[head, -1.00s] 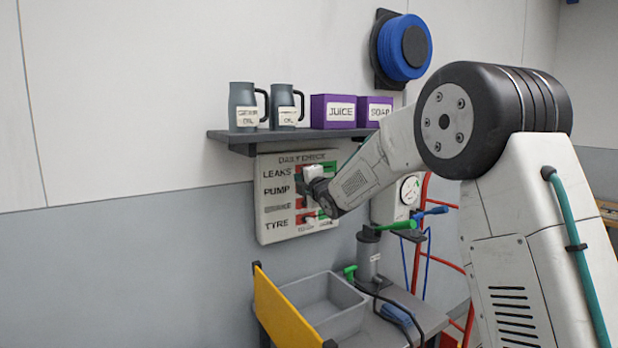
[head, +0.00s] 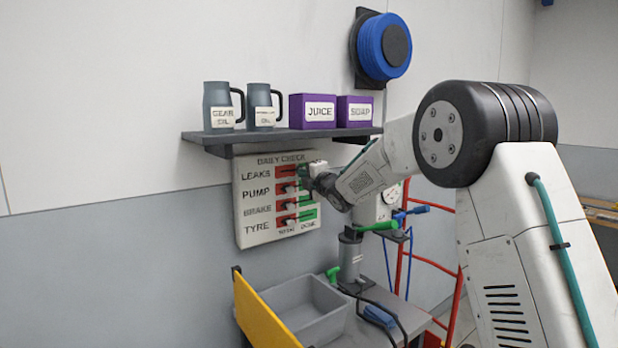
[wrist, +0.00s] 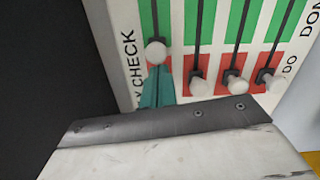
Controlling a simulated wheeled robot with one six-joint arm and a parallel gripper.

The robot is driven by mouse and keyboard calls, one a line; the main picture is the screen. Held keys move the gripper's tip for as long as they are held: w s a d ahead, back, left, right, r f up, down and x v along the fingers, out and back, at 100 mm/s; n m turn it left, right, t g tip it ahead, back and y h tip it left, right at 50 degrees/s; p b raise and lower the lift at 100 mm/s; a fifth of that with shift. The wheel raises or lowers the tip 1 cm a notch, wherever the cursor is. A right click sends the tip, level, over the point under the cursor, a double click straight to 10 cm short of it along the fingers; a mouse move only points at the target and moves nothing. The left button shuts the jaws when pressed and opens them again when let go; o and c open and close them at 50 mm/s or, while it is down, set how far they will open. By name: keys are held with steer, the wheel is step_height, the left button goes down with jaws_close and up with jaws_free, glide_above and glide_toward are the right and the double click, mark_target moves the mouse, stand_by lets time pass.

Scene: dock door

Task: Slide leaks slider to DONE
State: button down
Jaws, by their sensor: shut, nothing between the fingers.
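The daily check board (head: 246,222) hangs on the wall, with rows LEAKS, PUMP, BRAKE and TYRE, red on the left and green on the right. In the wrist view it shows turned, green above red. The leaks slider (wrist: 155,52) is a pale round knob near the border of red and green, farther toward green than the other knobs. My gripper (wrist: 157,70) is shut and empty, its teal fingertips on the red side, right beside the knob. Touching or not, I cannot tell. In the head view my wrist hides the leaks row's right end.
The pump (wrist: 200,86), brake (wrist: 235,85) and tyre (wrist: 269,77) knobs sit in the red beside my fingers. A dark shelf (head: 260,137) with mugs and purple boxes juts out just above the board. A gauge, green lever and grey bin (head: 300,305) are below and right.

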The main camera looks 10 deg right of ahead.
steer(key=shift+w+d, duration=0.4)
steer(key=shift+d, duration=0.5)
steer(key=shift+w+d, duration=0.4)
steer(key=shift+d, duration=0.45)
steer(key=s+f, duration=0.1)
steer(key=s, duration=1)
steer(key=shift+s, duration=0.3)
steer(key=shift+a, duration=0.1)
steer(key=shift+f, duration=0.1)
